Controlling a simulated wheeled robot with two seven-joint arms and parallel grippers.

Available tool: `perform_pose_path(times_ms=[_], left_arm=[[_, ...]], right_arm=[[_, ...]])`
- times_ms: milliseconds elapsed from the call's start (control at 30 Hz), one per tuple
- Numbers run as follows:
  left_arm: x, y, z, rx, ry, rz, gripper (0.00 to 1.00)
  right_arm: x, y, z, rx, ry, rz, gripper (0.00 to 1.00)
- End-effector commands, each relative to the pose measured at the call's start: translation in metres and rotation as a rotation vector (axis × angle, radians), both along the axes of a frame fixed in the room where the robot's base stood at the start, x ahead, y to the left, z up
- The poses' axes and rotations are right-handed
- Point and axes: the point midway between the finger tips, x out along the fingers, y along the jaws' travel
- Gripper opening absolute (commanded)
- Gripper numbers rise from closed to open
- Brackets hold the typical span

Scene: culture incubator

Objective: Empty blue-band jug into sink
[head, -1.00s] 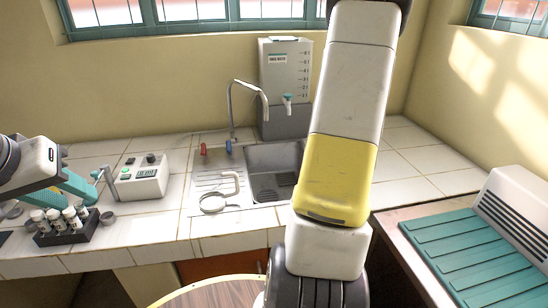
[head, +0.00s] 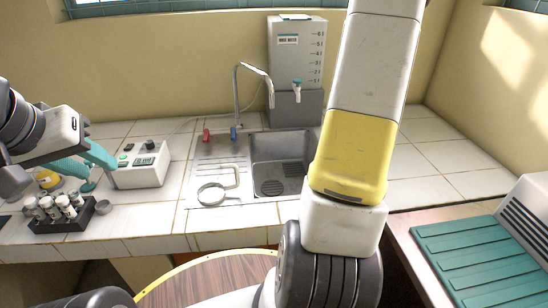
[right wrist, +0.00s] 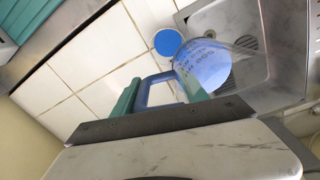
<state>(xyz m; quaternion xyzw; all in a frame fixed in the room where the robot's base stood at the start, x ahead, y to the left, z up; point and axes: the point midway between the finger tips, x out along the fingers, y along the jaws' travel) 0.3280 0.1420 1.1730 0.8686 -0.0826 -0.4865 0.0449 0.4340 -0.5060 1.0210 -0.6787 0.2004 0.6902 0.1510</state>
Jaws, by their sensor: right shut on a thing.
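The blue-band jug (right wrist: 203,68) shows in the right wrist view, clear-walled with printed marks and a blue area. Its blue handle (right wrist: 147,92) sits between the teal fingers of my right gripper (right wrist: 160,95), which is shut on it. The jug appears over or beside the sink's near edge; its exact tilt and contents I cannot tell. The steel sink (head: 283,150) is in the middle of the head view, partly behind my right arm, which hides the jug there. My left gripper (head: 98,165) is at the far left with its teal fingers apart, seemingly empty.
A round vessel with a beige handle (head: 212,193) lies on the drainboard. A tap (head: 252,75) and a water tank (head: 296,60) stand behind. A white device (head: 140,165) and a vial rack (head: 62,215) are left. A blue disc (right wrist: 167,42) lies on the tiles.

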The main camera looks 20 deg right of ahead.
Motion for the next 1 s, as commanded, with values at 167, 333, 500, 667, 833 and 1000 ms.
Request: perform_pose_path(times_ms=[167,333,500,667,833,1000], left_arm=[[0.0,0.0,0.0,0.0,0.0,0.0,0.36],[0.0,0.0,0.0,0.0,0.0,0.0,0.36],[0.0,0.0,0.0,0.0,0.0,0.0,0.36],[0.0,0.0,0.0,0.0,0.0,0.0,0.36],[0.0,0.0,0.0,0.0,0.0,0.0,0.36],[0.0,0.0,0.0,0.0,0.0,0.0,0.36]], right_arm=[[0.003,0.004,0.004,-0.073,0.043,0.004,0.0],[0.005,0.008,0.008,-0.146,0.086,0.002,0.0],[0.008,0.012,0.011,-0.22,0.129,0.003,0.0],[0.011,0.018,0.014,-0.288,0.171,0.004,0.0],[0.014,0.023,0.018,-0.363,0.214,0.002,0.0],[0.019,0.031,0.021,-0.435,0.257,0.003,0.0]])
